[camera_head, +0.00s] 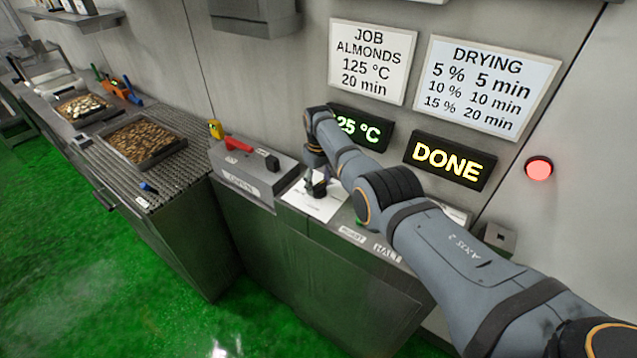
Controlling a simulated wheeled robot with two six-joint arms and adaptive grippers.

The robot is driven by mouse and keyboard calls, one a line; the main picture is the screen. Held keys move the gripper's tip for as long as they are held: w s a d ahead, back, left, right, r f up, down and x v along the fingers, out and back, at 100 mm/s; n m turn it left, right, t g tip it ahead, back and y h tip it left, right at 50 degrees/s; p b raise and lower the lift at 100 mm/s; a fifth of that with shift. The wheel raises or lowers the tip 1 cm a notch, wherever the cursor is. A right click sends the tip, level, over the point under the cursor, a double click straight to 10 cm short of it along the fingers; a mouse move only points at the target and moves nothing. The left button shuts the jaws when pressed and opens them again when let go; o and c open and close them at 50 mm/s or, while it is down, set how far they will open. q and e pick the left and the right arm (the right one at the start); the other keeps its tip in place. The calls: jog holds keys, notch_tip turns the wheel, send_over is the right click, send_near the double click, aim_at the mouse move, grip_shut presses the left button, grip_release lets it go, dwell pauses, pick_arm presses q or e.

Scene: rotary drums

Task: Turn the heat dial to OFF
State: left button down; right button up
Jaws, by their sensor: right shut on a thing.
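My right arm comes in from the lower right, and my right gripper (317,184) points down at a white plate (322,207) on the console top. It is shut on what appears to be the heat dial, which is mostly hidden by the fingers and too small to read. The dial's pointing direction cannot be told. A green display (370,132) behind my arm reads "25 °C", its left end covered by the arm. My left gripper is not in view.
A lit "DONE" sign (449,160) and a red lamp (539,168) are on the wall. A grey box with a black knob (272,162) and red lever (234,142) stands left of the plate. A tray of almonds (145,165) sits on the left bench.

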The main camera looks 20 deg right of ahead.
aim_at(319, 184)
jog(key=shift+w+r+n, duration=0.1)
jog(key=shift+r+n, duration=0.1)
jog(key=shift+n, duration=1.1)
jog(key=o, duration=1.2)
jog(key=shift+f, duration=0.1)
jog(key=shift+c, duration=0.2)
notch_tip(319, 184, up, 12)
